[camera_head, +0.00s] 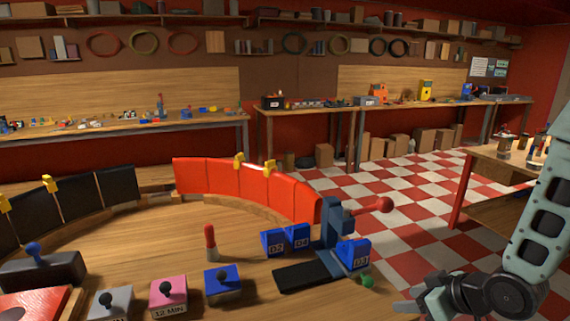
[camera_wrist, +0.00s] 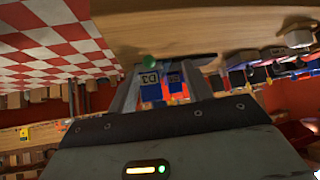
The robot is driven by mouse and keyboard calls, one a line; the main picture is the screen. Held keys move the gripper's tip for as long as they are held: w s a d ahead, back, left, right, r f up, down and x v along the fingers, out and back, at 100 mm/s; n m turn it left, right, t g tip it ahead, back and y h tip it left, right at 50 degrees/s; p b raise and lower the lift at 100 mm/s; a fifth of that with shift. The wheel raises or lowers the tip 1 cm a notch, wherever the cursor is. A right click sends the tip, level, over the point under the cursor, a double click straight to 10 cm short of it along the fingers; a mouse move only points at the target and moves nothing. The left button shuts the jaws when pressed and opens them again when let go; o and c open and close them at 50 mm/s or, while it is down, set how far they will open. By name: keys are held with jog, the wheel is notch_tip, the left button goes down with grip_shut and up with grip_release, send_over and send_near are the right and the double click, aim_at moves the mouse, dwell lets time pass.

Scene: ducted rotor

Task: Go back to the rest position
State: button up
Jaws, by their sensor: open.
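My gripper (camera_head: 416,296) is at the lower right of the head view, beyond the right edge of the workbench (camera_head: 150,230). In the wrist view its two fingers (camera_wrist: 165,72) stand apart with no object held between them. A blue block marked D3 (camera_head: 355,254) stands at the bench's right end, left of my gripper and apart from it. It also shows between the fingers in the wrist view (camera_wrist: 150,85), farther off. A green ball (camera_head: 367,281) is beside that block, close to my gripper's left.
A blue lever device (camera_head: 334,230) with a red ball handle (camera_head: 384,204) rises near my gripper. Blue blocks D2 (camera_head: 273,242) and D4 (camera_head: 298,239), a red curved panel (camera_head: 245,184) and control boxes stand on the bench. A wooden table (camera_head: 505,160) is at right. Checkered floor (camera_head: 415,200) between is clear.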

jog(key=s+a+r+g+h, duration=0.1)
jog(key=s+a+r+g, duration=0.1)
jog(key=s+a+r, duration=0.2)
jog(key=s+a+r+g+h, duration=0.2)
jog(key=s+a+r, duration=0.3)
jog(key=s, duration=0.6)
jog(key=s+a+r+n+g+h, duration=0.1)
jog(key=s+a+r+g, duration=0.2)
jog(key=s, duration=0.4)
jog(key=shift+s+a+r+h, duration=0.25)
jog(key=shift+a+r+h, duration=0.05)
jog(key=shift+a+r, duration=0.55)
